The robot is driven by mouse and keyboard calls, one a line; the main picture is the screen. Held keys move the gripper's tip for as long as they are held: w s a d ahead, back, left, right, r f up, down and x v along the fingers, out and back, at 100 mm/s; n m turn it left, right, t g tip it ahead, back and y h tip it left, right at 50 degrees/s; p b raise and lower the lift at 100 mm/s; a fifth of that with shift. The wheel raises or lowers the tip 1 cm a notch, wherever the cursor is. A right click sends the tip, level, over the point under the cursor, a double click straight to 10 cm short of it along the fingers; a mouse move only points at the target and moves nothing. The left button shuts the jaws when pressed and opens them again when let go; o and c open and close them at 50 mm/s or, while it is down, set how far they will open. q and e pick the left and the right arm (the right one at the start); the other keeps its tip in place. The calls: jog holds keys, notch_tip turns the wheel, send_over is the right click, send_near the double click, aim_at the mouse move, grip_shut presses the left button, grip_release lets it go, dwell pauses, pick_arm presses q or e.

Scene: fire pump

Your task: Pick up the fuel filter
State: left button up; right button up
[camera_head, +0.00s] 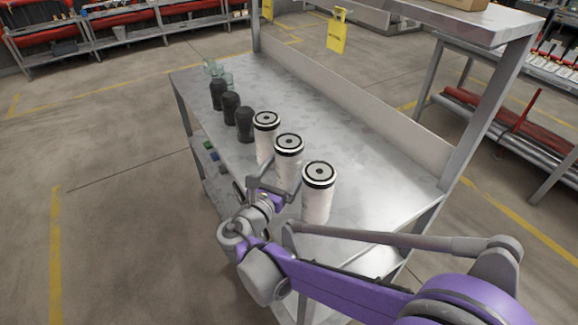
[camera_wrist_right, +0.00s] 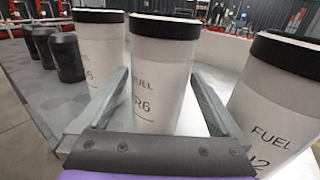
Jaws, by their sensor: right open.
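Three white fuel filters with black-rimmed tops stand upright in a row on a metal workbench (camera_head: 385,180): the far filter (camera_head: 266,142), the middle filter (camera_head: 287,172) and the near filter (camera_head: 318,195). My right gripper (camera_head: 270,172) is open at the middle filter, and its fingers partly cover that filter. In the right wrist view, the open right gripper (camera_wrist_right: 160,76) has one finger on each side of the middle filter (camera_wrist_right: 163,60), marked "FUEL". The far filter (camera_wrist_right: 100,45) is left of it and the near filter (camera_wrist_right: 270,95) right. Contact is not clear. My left gripper is out of view.
Several dark bottle-like parts (camera_head: 231,107) continue the row, with pale greenish items (camera_head: 218,72) beyond. The bench's right side is clear, with a raised back panel (camera_head: 355,105). A lower shelf holds small items. A yellow sign (camera_head: 337,32) stands behind.

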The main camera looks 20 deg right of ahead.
jog(key=shift+x, duration=0.85)
grip_shut()
